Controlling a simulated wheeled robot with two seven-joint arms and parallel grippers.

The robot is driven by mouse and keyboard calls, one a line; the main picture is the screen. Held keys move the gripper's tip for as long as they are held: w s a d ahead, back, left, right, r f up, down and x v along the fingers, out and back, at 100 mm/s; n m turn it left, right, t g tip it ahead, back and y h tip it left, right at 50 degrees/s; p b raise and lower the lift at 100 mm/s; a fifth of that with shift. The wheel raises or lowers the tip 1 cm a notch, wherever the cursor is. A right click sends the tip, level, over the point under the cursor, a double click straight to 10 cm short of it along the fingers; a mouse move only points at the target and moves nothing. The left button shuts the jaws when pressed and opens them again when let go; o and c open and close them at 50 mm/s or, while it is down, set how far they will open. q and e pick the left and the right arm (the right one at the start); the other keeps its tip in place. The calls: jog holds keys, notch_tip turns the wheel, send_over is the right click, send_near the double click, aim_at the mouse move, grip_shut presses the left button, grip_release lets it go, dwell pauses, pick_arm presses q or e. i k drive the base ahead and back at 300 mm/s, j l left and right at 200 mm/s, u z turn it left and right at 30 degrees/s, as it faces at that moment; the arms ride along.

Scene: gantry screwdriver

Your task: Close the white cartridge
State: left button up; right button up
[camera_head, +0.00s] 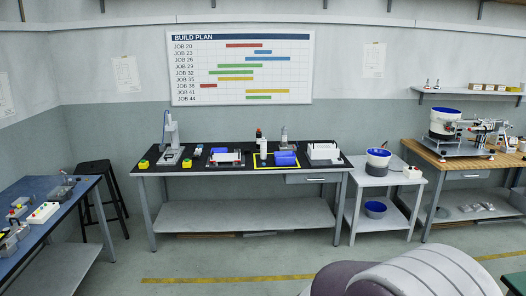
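A small white upright cylinder (264,146), which may be the white cartridge, stands on the middle black-topped bench. It is beside a blue cylinder (285,158) lying on its side on a yellow-edged mat (262,167). The white cylinder is too small for me to tell whether it is open or closed. A darker bottle with a red band (258,134) stands just behind it. Neither of my grippers is in view.
The middle bench (220,174) also holds a small press (172,138), yellow-and-green button boxes (144,164) and a white rack (323,152). A side cart (369,176), a wooden bench (450,160) and a blue bench (60,217) flank it.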

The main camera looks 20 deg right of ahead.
aim_at(263, 142)
jog(key=i+l+z, duration=0.1)
jog(key=i+l, duration=0.25)
jog(key=i, duration=0.15)
jog(key=i+l+z, duration=0.1)
jog(key=i+l, duration=0.2)
jog(key=i, duration=0.2)
jog(key=i+l+z, duration=0.1)
jog(key=i+l, duration=0.15)
jog(key=i, duration=0.25)
jog(key=i+l+z, duration=0.15)
jog(key=i, duration=0.35)
jog(key=i+l+z, duration=0.1)
jog(key=i+l, duration=0.15)
jog(key=i, duration=0.3)
jog(key=i+l+z, duration=0.1)
jog(key=i, duration=0.4)
jog(key=z, duration=0.25)
jog(key=i+j+z, duration=0.2)
jog(key=z, duration=0.25)
jog(key=i+j+z, duration=0.55)
jog(key=j+z, duration=0.3)
jog(key=i+j, duration=0.15)
jog(key=j, duration=0.25)
jog(key=i+j, duration=0.15)
jog(key=j, duration=0.25)
jog(key=i+j+z, duration=0.1)
jog(key=j, duration=0.25)
jog(key=i, duration=0.1)
